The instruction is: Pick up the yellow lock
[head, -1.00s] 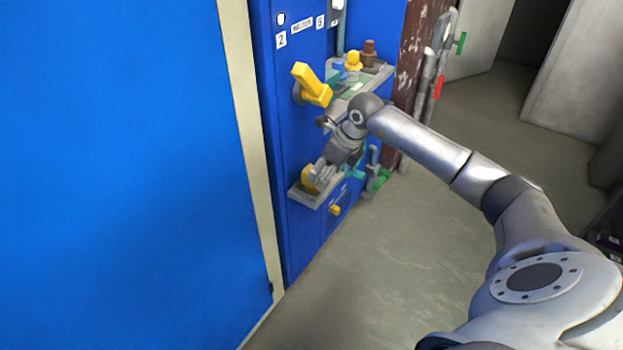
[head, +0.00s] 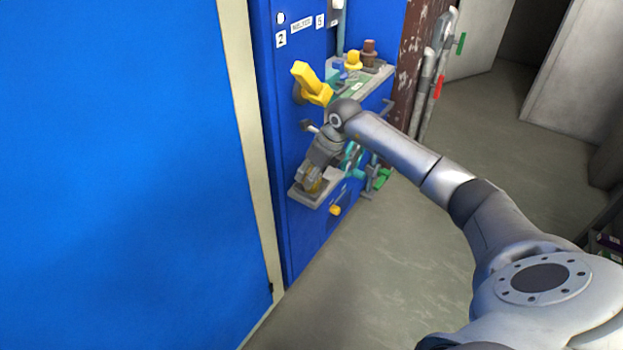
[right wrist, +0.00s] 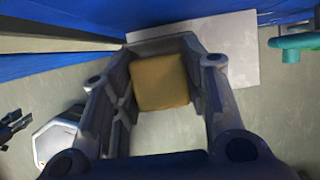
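The yellow lock (right wrist: 160,82) is a block-shaped yellow piece on the small grey shelf (head: 306,200) low on the blue cabinet. In the right wrist view it lies between the two fingers of my right gripper (right wrist: 163,85). In the head view my right gripper (head: 312,180) points down over the shelf and covers most of the lock. The fingers are spread on both sides of it; firm contact is not visible. Dark prongs at the left edge of the right wrist view look like my left gripper (right wrist: 12,126), too small to judge.
A yellow handle (head: 312,84) sticks out of the cabinet (head: 300,240) above my right arm. An upper grey shelf (head: 376,84) holds yellow, blue and brown pieces. Teal and green valve parts (head: 382,178) are right of the lower shelf.

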